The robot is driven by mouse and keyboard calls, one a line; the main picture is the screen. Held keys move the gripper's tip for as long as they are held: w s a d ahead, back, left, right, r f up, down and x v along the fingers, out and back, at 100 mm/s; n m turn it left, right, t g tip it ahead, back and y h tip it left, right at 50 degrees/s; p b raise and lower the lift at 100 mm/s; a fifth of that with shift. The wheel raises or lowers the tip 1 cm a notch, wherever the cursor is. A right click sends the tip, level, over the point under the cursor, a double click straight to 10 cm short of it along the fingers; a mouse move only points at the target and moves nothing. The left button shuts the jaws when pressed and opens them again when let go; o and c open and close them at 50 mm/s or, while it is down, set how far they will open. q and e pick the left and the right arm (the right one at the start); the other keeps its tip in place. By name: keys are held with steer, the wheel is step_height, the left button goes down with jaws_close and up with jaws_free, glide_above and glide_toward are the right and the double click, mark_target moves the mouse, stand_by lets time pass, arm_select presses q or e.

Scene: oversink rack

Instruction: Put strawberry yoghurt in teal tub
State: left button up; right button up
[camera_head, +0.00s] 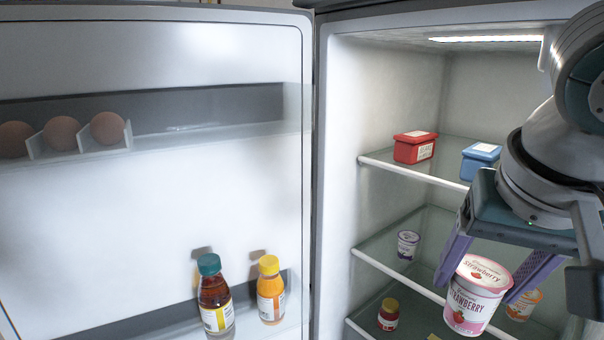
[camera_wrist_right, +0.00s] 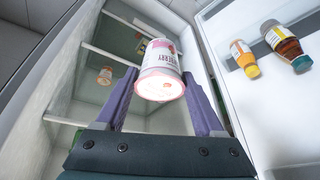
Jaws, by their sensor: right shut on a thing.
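The strawberry yoghurt (camera_head: 474,298) is a white tub with a pink lid and strawberry label. My right gripper (camera_head: 488,280) is shut on it, with a purple finger on each side, and holds it upright in front of the fridge shelves. The right wrist view shows the yoghurt (camera_wrist_right: 160,72) between the fingers, lid toward the camera. No teal tub shows in either view. The left gripper does not show.
The fridge's upper shelf holds a red box (camera_head: 415,147) and a blue box (camera_head: 480,161). The open door holds eggs (camera_head: 62,133) and two bottles (camera_head: 215,297).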

steer(key=s+r+n+p, duration=0.1)
steer(key=s+r+p, duration=0.1)
steer(key=r+p, duration=1.9)
steer(key=s+r+n+y+p, duration=0.1)
steer(key=s+r+n+p, duration=0.1)
steer(key=r+p, duration=2)
steer(key=s+r+n+p, duration=0.1)
steer(key=s+r+p, duration=0.2)
steer(key=r+p, duration=1.9)
step_height(320, 180, up, 15)
steer(key=shift+s+a+r+y, duration=0.15)
steer(key=shift+s+a+y, duration=0.15)
steer(key=shift+y, duration=0.1)
